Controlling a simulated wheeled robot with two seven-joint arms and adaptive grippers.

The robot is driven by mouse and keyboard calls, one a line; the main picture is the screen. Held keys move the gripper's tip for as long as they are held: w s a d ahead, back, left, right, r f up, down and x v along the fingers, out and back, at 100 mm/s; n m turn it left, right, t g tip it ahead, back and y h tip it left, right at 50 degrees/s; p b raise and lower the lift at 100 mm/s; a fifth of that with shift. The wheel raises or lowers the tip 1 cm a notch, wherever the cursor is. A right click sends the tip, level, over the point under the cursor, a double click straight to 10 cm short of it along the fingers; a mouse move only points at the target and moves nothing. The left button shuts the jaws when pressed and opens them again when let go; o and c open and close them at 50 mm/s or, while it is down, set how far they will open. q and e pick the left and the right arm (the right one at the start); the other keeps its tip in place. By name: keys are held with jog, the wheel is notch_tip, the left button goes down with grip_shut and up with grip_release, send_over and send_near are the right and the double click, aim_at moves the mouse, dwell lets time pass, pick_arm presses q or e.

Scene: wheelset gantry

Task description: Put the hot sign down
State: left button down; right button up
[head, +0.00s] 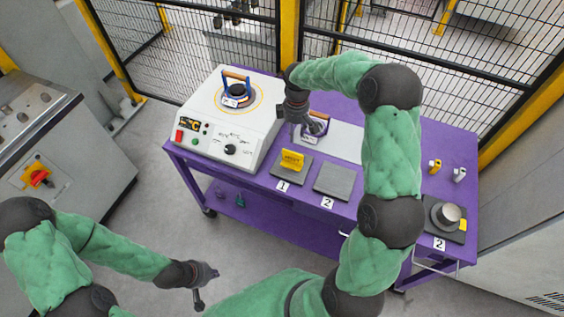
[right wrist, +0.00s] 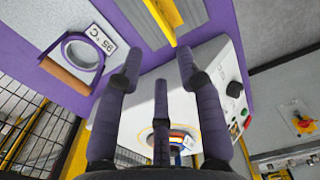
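The yellow hot sign (head: 291,160) stands on the grey pad marked 1 (head: 279,171) on the purple table. In the right wrist view the sign (right wrist: 160,22) shows as a narrow yellow strip at the top, beyond the fingertips. My right gripper (head: 301,124) is above the table, just behind the sign. In the right wrist view its fingers (right wrist: 160,72) are spread, with nothing between them and clear of the sign. My left gripper (head: 201,290) hangs at the lower left over the floor, far from the table. Its finger opening is not clear.
A white heater (head: 227,130) with a handled ring (head: 236,90) stands at left. Another handled ring (right wrist: 82,52), beside a 95 °C label, lies close to my right gripper. An empty pad marked 2 (head: 334,181) is right of the sign. A mesh fence (head: 215,45) stands behind.

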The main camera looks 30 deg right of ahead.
jog(key=s+a+f+m+y, duration=0.2)
jog(key=s+a+f, duration=0.2)
jog(key=a+f, duration=0.35)
jog(key=s+a+f+m+y, duration=0.1)
jog(key=s+a+f, duration=0.2)
jog(key=a+f, duration=0.4)
jog(key=s+a+f+m, duration=0.3)
jog(key=s+a+f, duration=0.1)
jog(key=s, duration=0.5)
jog(key=s+a+f+m+y, duration=0.1)
jog(key=s+a+f+m, duration=0.3)
jog(key=s, duration=0.5)
jog(key=shift+a+f, duration=0.4)
jog(key=shift+a, duration=0.1)
